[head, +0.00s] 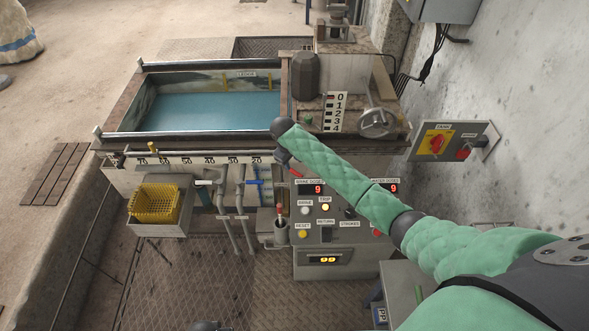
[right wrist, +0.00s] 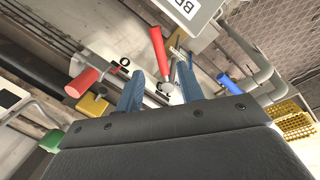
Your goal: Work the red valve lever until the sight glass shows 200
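The red valve lever (right wrist: 158,48) lies in the right wrist view, its metal valve body behind my fingers. In the head view a small red part of it shows (head: 295,172) just below my right gripper (head: 283,157), at the tank's front. My right gripper's two blue fingers (right wrist: 162,85) are apart, with the lever showing in the gap between them. I cannot tell whether either finger touches it.
A blue-handled valve (right wrist: 226,82) and a second red handle (right wrist: 83,82) flank the lever in the right wrist view. The control panel (head: 325,242) stands below, its brine display (head: 312,189) showing 9.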

